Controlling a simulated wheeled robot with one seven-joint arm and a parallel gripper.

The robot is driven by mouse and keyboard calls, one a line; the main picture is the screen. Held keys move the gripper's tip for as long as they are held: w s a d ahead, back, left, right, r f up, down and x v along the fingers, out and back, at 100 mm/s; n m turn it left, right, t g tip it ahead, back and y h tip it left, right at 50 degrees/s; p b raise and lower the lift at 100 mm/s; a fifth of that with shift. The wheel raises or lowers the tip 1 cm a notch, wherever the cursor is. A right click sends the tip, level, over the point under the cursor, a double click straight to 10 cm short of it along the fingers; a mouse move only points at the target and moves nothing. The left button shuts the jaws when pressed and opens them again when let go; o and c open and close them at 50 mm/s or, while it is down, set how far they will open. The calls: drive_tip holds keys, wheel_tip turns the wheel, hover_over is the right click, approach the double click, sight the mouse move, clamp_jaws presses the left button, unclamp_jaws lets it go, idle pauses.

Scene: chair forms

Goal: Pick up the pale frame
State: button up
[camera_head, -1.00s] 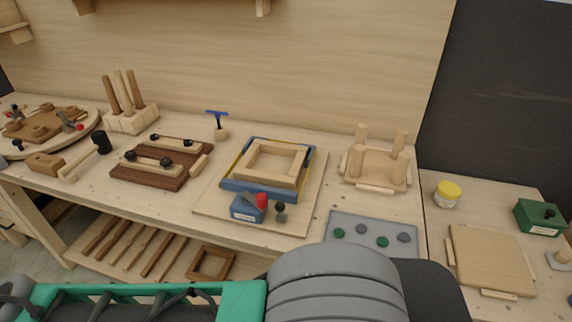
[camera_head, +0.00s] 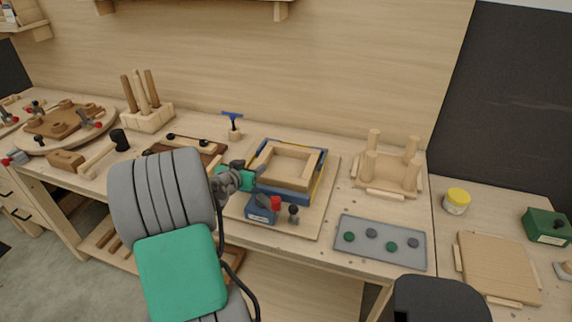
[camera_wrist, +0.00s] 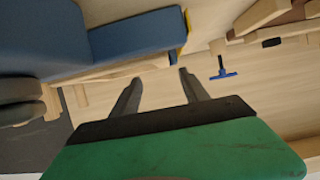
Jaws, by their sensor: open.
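The pale frame (camera_head: 312,168) is a square wooden frame with an open middle, lying in a blue fixture (camera_head: 318,188) with a yellow edge on the bench. My gripper (camera_head: 264,160) is at the frame's left side in the head view and hides part of it. In the wrist view my gripper (camera_wrist: 161,78) is open, its two dark fingers apart. A pale wooden bar (camera_wrist: 125,70), seemingly the frame's, runs close to the fingertips beside the blue fixture (camera_wrist: 135,35). I cannot tell whether the bar lies between the fingers.
A blue block with a red knob (camera_head: 275,203) stands at the fixture's front. A blue-handled tool (camera_head: 232,118) stands behind left. An upturned stool form (camera_head: 388,175) and a grey plate with several discs (camera_head: 380,243) are to the right. The backboard (camera_head: 330,70) rises behind.

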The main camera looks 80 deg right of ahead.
sight(261, 159)
drive_tip(key=p+x, duration=0.2)
drive_tip(key=x, duration=0.8)
drive_tip(key=shift+w+f+p, duration=0.15)
drive_tip(key=shift+w+p, duration=0.05)
drive_tip(key=shift+p, duration=0.1)
drive_tip(key=shift+a, duration=0.1)
drive_tip(key=shift+c, duration=0.4)
clamp_jaws()
